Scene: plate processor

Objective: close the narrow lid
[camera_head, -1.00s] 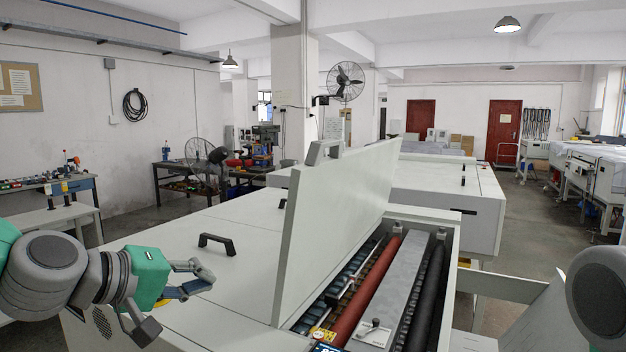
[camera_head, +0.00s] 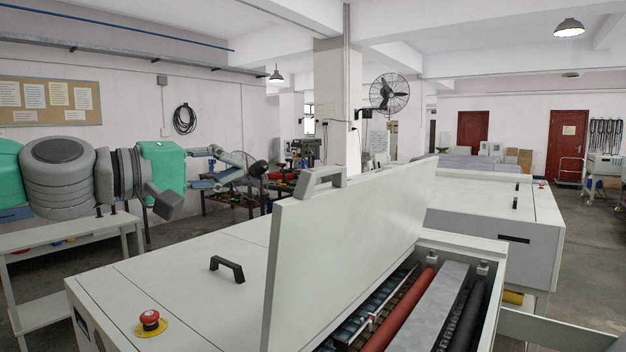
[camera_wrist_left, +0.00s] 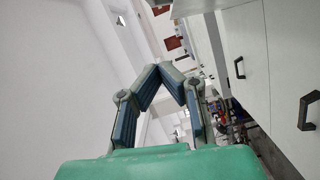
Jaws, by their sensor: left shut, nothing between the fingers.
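The narrow lid (camera_head: 335,245) is a pale grey panel standing open, tilted up beside the uncovered roller bay (camera_head: 455,252) of the processor. A grey handle (camera_head: 318,180) sits at its upper edge. My left gripper (camera_head: 257,168) is raised at the left, above the level of the flat cover and to the left of the lid, not touching it. In the left wrist view its fingertips (camera_wrist_left: 165,72) meet with nothing between them. My right gripper is not in view. The lid's far face is hidden.
A flat wide cover (camera_head: 180,270) with a black handle (camera_head: 228,268) lies shut left of the lid. A red emergency button (camera_head: 149,318) is at the front left corner. A red roller (camera_head: 398,312) lies in the open bay. Free air lies above the flat cover.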

